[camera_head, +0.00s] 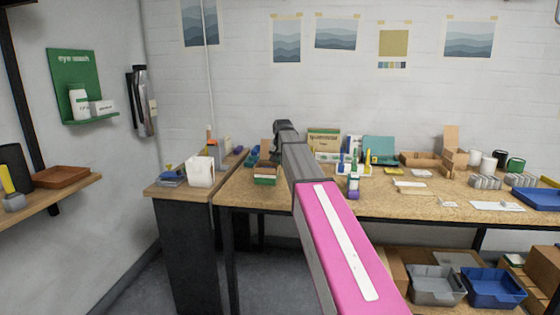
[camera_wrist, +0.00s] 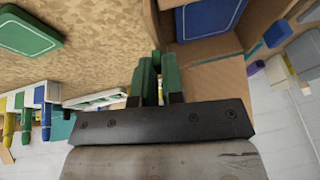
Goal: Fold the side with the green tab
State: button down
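My gripper (camera_head: 284,128) reaches over the workbench in the head view, at the end of my pink and grey arm. Contact is not clear. I cannot clearly make out a green tab on a foldable side.
The workbench (camera_head: 420,206) holds a small green and brown box (camera_head: 265,178), a teal case (camera_head: 380,150) and cardboard boxes (camera_head: 455,150) at right. A flat green block (camera_wrist: 26,32) lies on the surface in the wrist view. A white container (camera_head: 200,170) stands on the left bench.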

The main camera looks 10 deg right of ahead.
jog(key=shift+w+a+h, duration=0.15)
jog(key=shift+a+h, duration=0.3)
jog(key=shift+h, duration=0.25)
jog(key=c, duration=1.2)
grip_release()
jog(key=v, duration=1.1)
jog(key=shift+w, duration=0.3)
